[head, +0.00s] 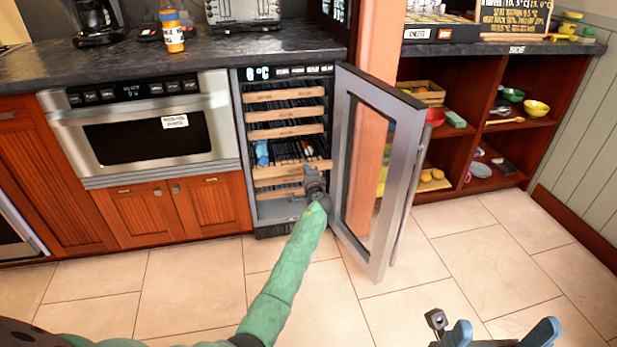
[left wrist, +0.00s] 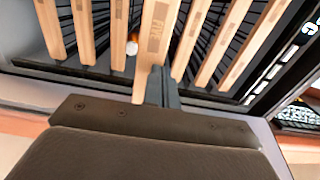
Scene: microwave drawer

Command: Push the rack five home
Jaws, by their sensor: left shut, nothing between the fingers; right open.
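The open cooler (head: 240,130) holds several sliding racks with pale wooden fronts. One lower rack front (head: 285,171) stands further out than the upper ones; its wooden front also shows in the left wrist view (left wrist: 153,45), reaching closer to the camera than its neighbours. I cannot tell for certain which one is rack five. My left gripper (head: 313,178) is shut and empty, at the right end of the protruding front. In the left wrist view its fingers (left wrist: 162,85) are right beside that front; contact is unclear. My right gripper (head: 500,336) is open and empty at the bottom right, away from the cooler.
The cooler's glass door (head: 372,170) stands open to the right of my left arm. A blue item (head: 262,152) lies inside the cooler. A built-in oven (head: 150,130) is to the left, open shelves (head: 490,140) to the right. The tiled floor in front is clear.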

